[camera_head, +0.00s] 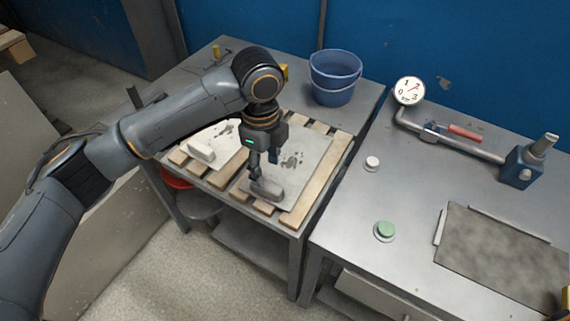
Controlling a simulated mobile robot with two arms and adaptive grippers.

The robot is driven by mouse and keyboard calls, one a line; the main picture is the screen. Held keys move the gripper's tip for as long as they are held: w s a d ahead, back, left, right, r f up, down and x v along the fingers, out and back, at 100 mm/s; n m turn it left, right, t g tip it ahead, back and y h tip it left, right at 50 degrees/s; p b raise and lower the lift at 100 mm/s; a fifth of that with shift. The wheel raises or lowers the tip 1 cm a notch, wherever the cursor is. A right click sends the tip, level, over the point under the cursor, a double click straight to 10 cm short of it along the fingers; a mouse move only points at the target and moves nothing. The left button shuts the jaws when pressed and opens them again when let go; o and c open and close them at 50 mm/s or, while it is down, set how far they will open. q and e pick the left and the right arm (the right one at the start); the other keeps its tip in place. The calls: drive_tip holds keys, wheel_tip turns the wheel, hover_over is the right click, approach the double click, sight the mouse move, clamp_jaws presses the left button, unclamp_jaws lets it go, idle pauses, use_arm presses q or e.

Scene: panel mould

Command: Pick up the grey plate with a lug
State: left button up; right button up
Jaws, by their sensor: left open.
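The grey plate with a lug (309,155) lies flat on wooden slats on the left metal table. Its lug (268,190) is a rounded grey block near the plate's front left corner. My left gripper (264,168) points down over this plate, open, with its fingers close to the lug. I cannot tell whether a finger touches it. The gripper hides part of the plate. A paler plate (222,133) with its own light lug (201,150) lies to the left on the same slats, partly behind my arm. My right gripper is not in view.
Blue buckets (335,78) stand behind the slats. The right table (400,190) carries a dial gauge (409,91) on a pipe, a green button (384,230), a white button (372,163) and a dark panel (505,255). A gap separates the tables.

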sight(265, 184)
use_arm(q)
drive_tip(key=f, duration=0.4)
drive_tip(key=f+p, duration=0.1)
drive_tip(key=f, duration=0.2)
drive_tip(key=shift+s+a+f, duration=0.1)
drive_tip(key=shift+a, duration=0.15)
clamp_jaws()
